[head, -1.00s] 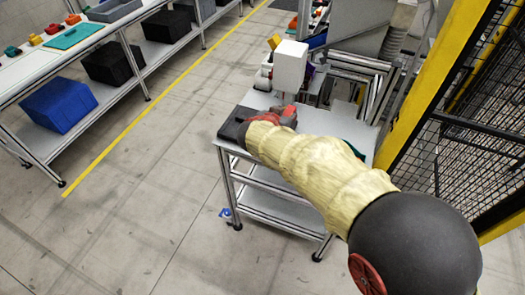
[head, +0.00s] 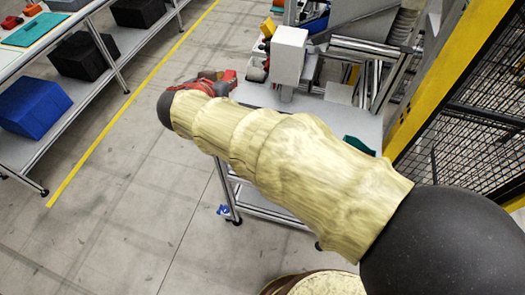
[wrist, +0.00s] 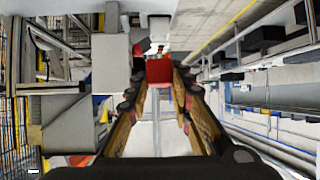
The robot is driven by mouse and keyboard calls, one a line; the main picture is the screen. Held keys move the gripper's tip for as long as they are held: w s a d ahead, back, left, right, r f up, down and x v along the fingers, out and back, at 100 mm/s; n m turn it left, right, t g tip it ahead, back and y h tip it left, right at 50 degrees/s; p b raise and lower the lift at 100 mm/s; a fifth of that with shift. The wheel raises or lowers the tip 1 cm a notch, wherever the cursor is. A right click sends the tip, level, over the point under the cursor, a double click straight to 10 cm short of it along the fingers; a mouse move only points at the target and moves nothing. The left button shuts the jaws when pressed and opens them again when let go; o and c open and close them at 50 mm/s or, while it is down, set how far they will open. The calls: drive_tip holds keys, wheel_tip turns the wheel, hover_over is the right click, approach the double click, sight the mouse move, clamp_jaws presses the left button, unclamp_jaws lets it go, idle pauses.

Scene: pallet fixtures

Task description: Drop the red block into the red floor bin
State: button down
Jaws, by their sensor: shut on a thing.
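In the wrist view the red block (wrist: 159,69) sits between the tips of the two fingers of my gripper (wrist: 160,84), which is shut on it. In the head view my gripper (head: 216,82) is at the far end of my arm, beside the left end of the small metal table and above floor level. Its tips are partly hidden by my arm, so I cannot clearly make out the block there. I do not see a red floor bin in either view.
The small table (head: 255,95) carries a white box-shaped device (head: 289,55) and a teal item (head: 358,146). A shelf bench at left holds a blue bin (head: 33,105) and black bins (head: 83,56). A yellow-framed mesh fence (head: 470,90) stands at right. Floor between is clear.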

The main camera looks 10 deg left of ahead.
drive_tip(key=s+d, duration=0.8)
drive_tip(key=s, duration=0.2)
drive_tip(key=s+d+f+m+h, duration=0.1)
drive_tip(key=s+d+f, duration=0.4)
drive_tip(key=d+f, duration=0.4)
drive_tip(key=shift+w+a+f+b, duration=0.5)
drive_tip(key=shift+w+a+f, duration=0.55)
drive_tip(key=shift+w+f, duration=0.95)
drive_tip(key=shift+w+a+f+b, duration=0.45)
drive_tip(key=shift+w+a+f, duration=0.6)
drive_tip(key=shift+w+f, duration=0.95)
drive_tip(key=shift+w+a+f+b, duration=0.5)
drive_tip(key=shift+w+a+f, duration=0.55)
drive_tip(key=shift+w+f, duration=0.95)
drive_tip(key=shift+s+f, duration=0.1)
drive_tip(key=shift+s, duration=0.15)
drive_tip(key=shift+f+b, duration=0.65)
drive_tip(key=shift+b, duration=0.75)
drive_tip(key=c, duration=1.6)
unclamp_jaws()
